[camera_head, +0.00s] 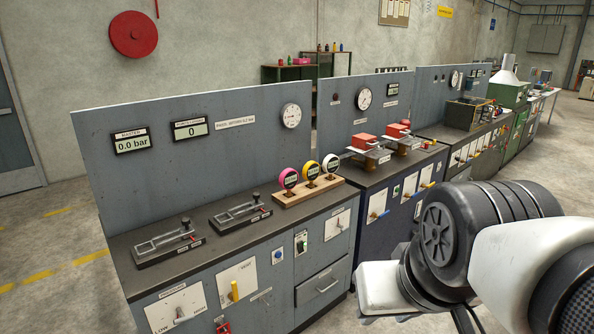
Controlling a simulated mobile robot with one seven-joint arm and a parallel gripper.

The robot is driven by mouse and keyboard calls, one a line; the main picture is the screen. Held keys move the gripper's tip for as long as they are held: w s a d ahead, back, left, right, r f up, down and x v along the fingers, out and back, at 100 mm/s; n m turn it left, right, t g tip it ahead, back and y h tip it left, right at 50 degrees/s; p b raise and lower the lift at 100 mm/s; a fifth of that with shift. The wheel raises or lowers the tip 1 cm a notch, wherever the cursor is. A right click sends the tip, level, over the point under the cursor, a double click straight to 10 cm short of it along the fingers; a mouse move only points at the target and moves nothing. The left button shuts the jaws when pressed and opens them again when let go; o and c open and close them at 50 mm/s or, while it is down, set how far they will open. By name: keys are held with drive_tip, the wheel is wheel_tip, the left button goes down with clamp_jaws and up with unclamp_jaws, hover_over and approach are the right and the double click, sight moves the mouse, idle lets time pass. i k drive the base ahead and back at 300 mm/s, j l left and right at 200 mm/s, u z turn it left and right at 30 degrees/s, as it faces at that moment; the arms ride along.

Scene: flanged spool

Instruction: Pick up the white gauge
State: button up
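The white gauge (330,163) is a small round dial with a white rim and a dark face. It stands upright at the right end of a wooden stand (308,190), beside a yellow gauge (312,170) and a pink gauge (288,178). The stand is on the dark top of the nearest bench. My arm fills the lower right, in front of the benches and well apart from the gauge. Its white end part shows at the bottom, but I cannot make out the fingers or whether they hold anything.
Two metal clamp fixtures (168,242) (240,212) lie left of the stand on the bench top (210,235). A grey back panel (190,160) rises behind. Red-topped devices (365,142) stand on the neighbouring bench to the right. Floor at the left is clear.

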sight(332, 162)
drive_tip(key=i+l+u, duration=0.1)
drive_tip(key=u, duration=0.35)
drive_tip(key=i+l+u, duration=0.35)
drive_tip(key=l, duration=0.35)
drive_tip(key=i+l+u, duration=0.15)
drive_tip(key=i+l, duration=0.15)
drive_tip(key=l, duration=0.15)
drive_tip(key=i+l+u, duration=0.1)
drive_tip(key=l, duration=0.25)
drive_tip(key=i+l, duration=0.15)
drive_tip(key=l, duration=0.15)
drive_tip(key=i+l+u, duration=0.1)
drive_tip(key=l, duration=0.25)
drive_tip(key=i+l, duration=0.15)
drive_tip(key=l, duration=0.2)
drive_tip(key=i+l, duration=0.1)
drive_tip(key=l, duration=0.3)
drive_tip(key=i+l, duration=0.15)
drive_tip(key=l, duration=0.2)
drive_tip(key=i+l, duration=0.15)
drive_tip(key=l, duration=0.25)
drive_tip(key=i+l, duration=0.15)
drive_tip(key=l, duration=0.2)
drive_tip(key=i+l, duration=0.1)
drive_tip(key=l, duration=0.3)
drive_tip(key=i+l+u, duration=0.1)
drive_tip(key=l, duration=0.25)
drive_tip(key=i+l, duration=0.15)
drive_tip(key=l, duration=0.25)
